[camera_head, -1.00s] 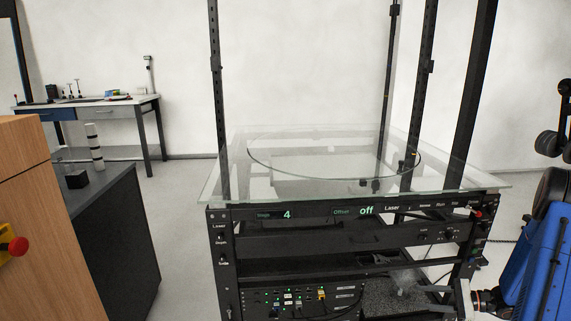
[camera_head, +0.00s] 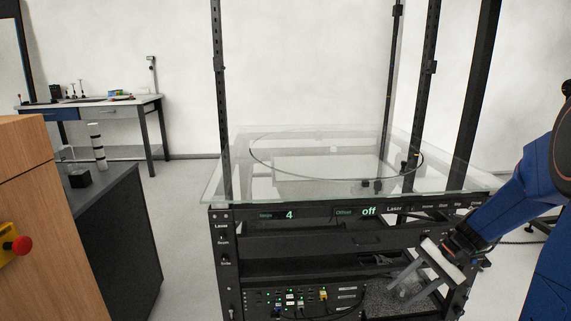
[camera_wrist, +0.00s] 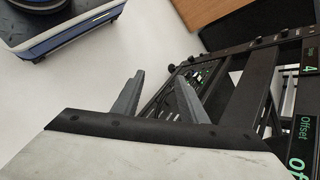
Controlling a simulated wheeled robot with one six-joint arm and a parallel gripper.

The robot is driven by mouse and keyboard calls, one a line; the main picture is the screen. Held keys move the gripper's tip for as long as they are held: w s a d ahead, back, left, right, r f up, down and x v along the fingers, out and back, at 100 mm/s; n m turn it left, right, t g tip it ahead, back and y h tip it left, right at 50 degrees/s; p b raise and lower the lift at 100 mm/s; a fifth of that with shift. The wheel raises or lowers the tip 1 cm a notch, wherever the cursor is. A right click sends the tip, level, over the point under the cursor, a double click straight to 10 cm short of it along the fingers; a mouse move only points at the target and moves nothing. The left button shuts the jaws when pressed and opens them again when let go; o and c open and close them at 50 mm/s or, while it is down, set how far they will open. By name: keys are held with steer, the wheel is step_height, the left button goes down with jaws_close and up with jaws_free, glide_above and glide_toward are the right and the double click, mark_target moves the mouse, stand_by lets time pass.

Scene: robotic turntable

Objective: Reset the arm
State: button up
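My gripper (camera_head: 418,283) is at the right of the head view, in front of the lower right part of the turntable rack. Its two grey fingers point down and to the left. In the wrist view the fingers (camera_wrist: 165,98) stand wide apart with nothing between them. The blue arm (camera_head: 500,215) comes in from the right edge. The turntable rack (camera_head: 222,262) is black, with a clear glass top (camera_head: 222,190). Its front panel display (camera_head: 330,213) reads 4 and "off".
A dark cabinet (camera_head: 125,240) and a wooden box (camera_head: 25,170) with a red button (camera_head: 20,245) stand at the left. A workbench (camera_head: 120,103) is against the back wall. Black uprights (camera_head: 219,100) rise around the glass. The floor between cabinet and rack is clear.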

steer(key=s+a+r+n+t+h, duration=0.1)
steer(key=s+r+n+h, duration=0.3)
steer(key=s, duration=0.6)
steer(key=s+a+r+n+t+h, duration=0.2)
steer(key=s+r+n+t+h, duration=0.2)
steer(key=s, duration=0.6)
step_height(320, 180, up, 2)
steer(key=shift+a+r, duration=0.25)
steer(key=shift+c, duration=0.6)
